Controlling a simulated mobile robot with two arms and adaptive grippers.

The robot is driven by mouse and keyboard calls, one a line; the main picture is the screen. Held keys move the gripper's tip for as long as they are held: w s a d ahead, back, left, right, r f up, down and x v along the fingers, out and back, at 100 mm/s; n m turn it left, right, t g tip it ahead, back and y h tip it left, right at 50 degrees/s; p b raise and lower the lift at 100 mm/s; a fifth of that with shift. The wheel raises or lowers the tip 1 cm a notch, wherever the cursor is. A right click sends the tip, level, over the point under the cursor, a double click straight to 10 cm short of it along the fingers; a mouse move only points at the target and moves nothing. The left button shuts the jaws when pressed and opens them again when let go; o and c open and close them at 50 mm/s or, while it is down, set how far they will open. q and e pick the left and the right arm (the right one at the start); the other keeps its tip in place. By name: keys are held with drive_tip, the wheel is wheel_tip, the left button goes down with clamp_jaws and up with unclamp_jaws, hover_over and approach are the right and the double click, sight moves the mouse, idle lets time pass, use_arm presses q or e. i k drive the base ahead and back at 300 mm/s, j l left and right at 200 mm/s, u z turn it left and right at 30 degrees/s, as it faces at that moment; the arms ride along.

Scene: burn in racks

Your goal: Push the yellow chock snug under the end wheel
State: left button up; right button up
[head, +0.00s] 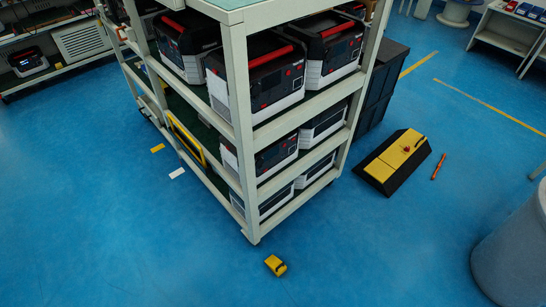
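The small yellow chock (275,265) lies on the blue floor in front of the rack's near corner, with a dark part on its right side. The end wheel (255,241) is a small dark shape at the foot of the near corner post, mostly hidden by the rack frame. The chock sits a short way to the right of and nearer than this wheel, with bare floor between them. Neither of my grippers shows in the head view.
The pale rack (240,110) holds several black-and-white units. A black and yellow ramp block (395,160) and an orange tool (438,167) lie to the right. A grey bin (515,250) stands at the right edge. Floor left of the rack is mostly clear.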

sight(275, 263)
drive_tip(key=k+l+u, duration=0.25)
drive_tip(key=k+l, duration=0.45)
